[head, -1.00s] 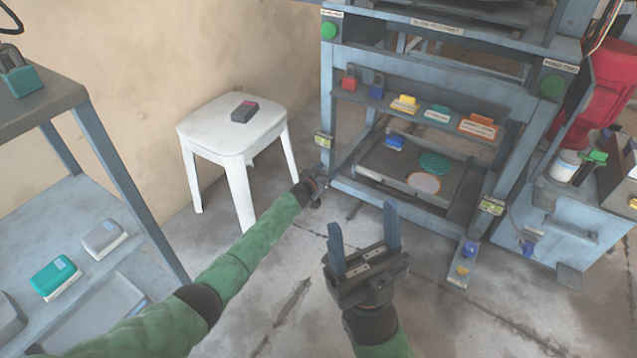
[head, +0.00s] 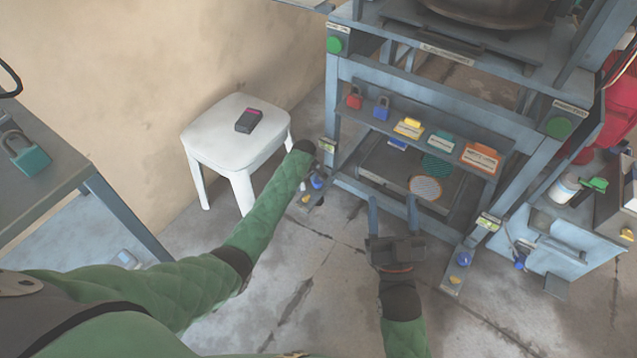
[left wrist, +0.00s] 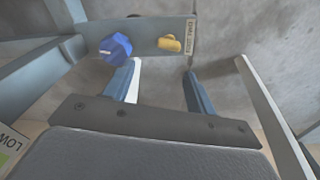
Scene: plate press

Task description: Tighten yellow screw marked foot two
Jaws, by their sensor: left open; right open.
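In the left wrist view a yellow screw (left wrist: 170,43) sits on a grey-blue foot bar beside a blue knob (left wrist: 115,47). The small label (left wrist: 190,38) at the bar's end is too blurred to read. My left gripper (left wrist: 161,70) is open and empty, its fingertips just short of the bar, with the screw roughly between them. In the head view this yellow screw (head: 305,198) is at the press's left foot; my cuff largely hides the left gripper. Another yellow screw (head: 455,279) is on the right foot. My right gripper (head: 393,202) is open and empty before the press.
A white stool (head: 215,150) with a dark device (head: 249,120) stands left of the press. The floor between the feet is mostly clear.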

